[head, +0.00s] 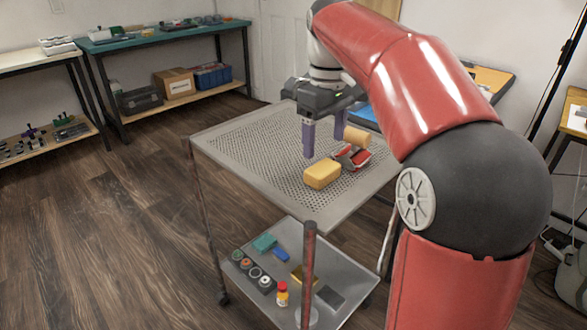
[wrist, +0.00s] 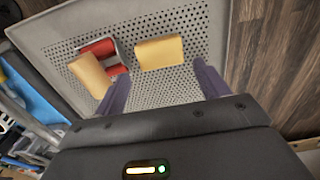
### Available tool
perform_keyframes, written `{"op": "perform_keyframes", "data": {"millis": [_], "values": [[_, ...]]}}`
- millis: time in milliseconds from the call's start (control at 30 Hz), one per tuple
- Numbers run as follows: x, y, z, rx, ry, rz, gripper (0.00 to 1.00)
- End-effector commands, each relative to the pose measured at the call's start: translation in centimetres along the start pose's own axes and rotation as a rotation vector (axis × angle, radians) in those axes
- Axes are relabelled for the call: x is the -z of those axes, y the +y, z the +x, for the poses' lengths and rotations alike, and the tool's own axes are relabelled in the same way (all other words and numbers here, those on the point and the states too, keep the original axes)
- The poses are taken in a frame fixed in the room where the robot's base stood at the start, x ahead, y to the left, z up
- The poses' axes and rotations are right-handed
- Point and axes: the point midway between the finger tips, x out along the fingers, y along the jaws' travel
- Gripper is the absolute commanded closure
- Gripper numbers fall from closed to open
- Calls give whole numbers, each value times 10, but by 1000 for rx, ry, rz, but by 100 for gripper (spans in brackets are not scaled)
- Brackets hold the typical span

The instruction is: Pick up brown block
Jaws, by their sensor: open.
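A tan-brown block (head: 356,137) is over the perforated top of a metal cart (head: 225,150), beside a red and grey object (head: 352,157). In the wrist view the brown block (wrist: 90,74) lies tilted, overlapping the red and grey object (wrist: 104,50). A yellow block (head: 322,174) lies nearer the cart's front corner; it also shows in the wrist view (wrist: 160,53). My gripper (head: 324,148) points down with purple fingers apart and nothing between them. In the wrist view the brown block is just left of the left finger, outside the gap (wrist: 161,72).
The cart's lower shelf (head: 335,260) holds a teal block (head: 264,242), a blue block (head: 281,255), a small red-and-yellow bottle (head: 282,293) and several round parts. A teal-topped bench (head: 165,37) stands at the back left. The left part of the cart top is clear.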

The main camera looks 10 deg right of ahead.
Motion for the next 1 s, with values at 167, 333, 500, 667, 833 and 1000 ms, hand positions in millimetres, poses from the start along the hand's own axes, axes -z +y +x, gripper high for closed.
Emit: {"op": "perform_keyframes", "data": {"millis": [167,333,500,667,833,1000], "values": [[0,0,20,3,-3,-2,26],[0,0,40,2,-2,-1,26],[0,-1,66,1,-2,0,26],[1,-1,76,0,0,-1,26],[1,-1,76,0,1,-1,26],[1,-1,76,0,1,0,45]]}}
